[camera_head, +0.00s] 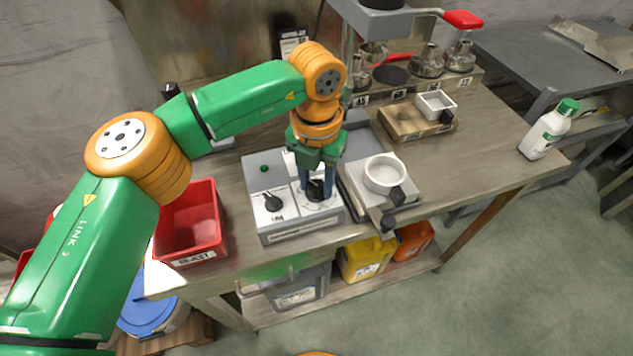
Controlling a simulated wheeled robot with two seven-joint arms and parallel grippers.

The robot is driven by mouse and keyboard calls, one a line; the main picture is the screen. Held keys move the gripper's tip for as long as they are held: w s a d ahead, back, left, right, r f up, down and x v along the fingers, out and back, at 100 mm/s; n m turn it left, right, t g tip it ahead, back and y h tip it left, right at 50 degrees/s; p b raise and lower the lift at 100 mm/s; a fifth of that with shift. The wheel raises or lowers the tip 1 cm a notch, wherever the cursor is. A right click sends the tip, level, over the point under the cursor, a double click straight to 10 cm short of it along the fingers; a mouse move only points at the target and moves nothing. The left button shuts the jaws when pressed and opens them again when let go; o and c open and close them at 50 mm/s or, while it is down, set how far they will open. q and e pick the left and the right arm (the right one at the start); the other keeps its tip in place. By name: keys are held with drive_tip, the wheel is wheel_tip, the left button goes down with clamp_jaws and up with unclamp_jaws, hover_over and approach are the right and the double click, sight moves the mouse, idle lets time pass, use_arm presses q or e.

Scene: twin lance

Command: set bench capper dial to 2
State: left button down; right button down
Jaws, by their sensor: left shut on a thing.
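A grey control box (290,232) with a white top panel stands near the bench's front edge. It has a black left dial (272,202) and a black right dial (316,189). My left gripper (317,184) points down at the right dial, with its two dark fingers shut on either side of the knob. The fingers hide part of that dial and its scale, so I cannot read its setting. A small green button or lamp (264,168) shows at the back left of the panel. My right gripper is not in view.
A red bin (190,222) stands left of the box. A white round dish (385,172) sits on a grey unit close to its right. A wooden block (400,122), a rack with several metal flasks (427,62) and a white bottle (548,130) stand farther right.

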use_arm(q)
drive_tip(key=m, duration=0.3)
drive_tip(key=shift+r+m, duration=0.1)
drive_tip(key=shift+m, duration=0.3)
drive_tip(key=m, duration=0.4)
drive_tip(key=shift+m, duration=0.3)
drive_tip(key=m, duration=0.9)
drive_tip(key=shift+w, duration=0.1)
drive_tip(key=shift+c, duration=2.3)
unclamp_jaws()
